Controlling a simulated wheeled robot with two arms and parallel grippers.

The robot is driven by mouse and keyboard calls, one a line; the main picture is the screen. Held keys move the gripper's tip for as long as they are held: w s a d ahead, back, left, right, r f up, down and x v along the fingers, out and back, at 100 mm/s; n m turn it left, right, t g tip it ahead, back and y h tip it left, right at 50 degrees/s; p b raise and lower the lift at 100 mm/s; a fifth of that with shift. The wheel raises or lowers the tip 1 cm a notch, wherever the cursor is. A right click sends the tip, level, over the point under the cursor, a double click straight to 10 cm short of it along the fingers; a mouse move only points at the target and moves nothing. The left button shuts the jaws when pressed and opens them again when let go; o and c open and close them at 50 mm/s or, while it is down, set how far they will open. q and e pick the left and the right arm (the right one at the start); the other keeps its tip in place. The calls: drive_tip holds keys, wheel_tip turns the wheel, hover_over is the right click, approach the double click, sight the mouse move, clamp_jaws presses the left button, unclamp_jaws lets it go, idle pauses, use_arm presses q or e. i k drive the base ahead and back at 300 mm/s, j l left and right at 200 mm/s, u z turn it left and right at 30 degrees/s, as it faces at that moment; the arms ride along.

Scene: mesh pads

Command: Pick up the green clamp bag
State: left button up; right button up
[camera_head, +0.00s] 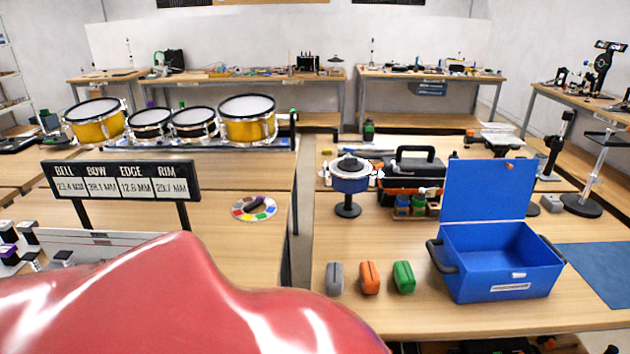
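The green clamp bag (403,277) stands on the right-hand wooden table near its front. It is the rightmost of three similar small bags in a row, just left of the blue box. The orange bag (369,278) is beside it, and the grey bag (335,278) is at the left end. There are small gaps between them. Neither of my grippers shows in the head view. Nothing is seen touching the green bag.
The open blue box (500,272) has its lid raised. A large glossy red shape (180,300), which I cannot identify, covers the lower left. Bare tabletop (400,318) lies before the bags. A round blue device (349,180) and toolbox (415,165) stand behind.

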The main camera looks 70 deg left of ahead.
sight(404, 278)
drive_tip(key=u, duration=1.85)
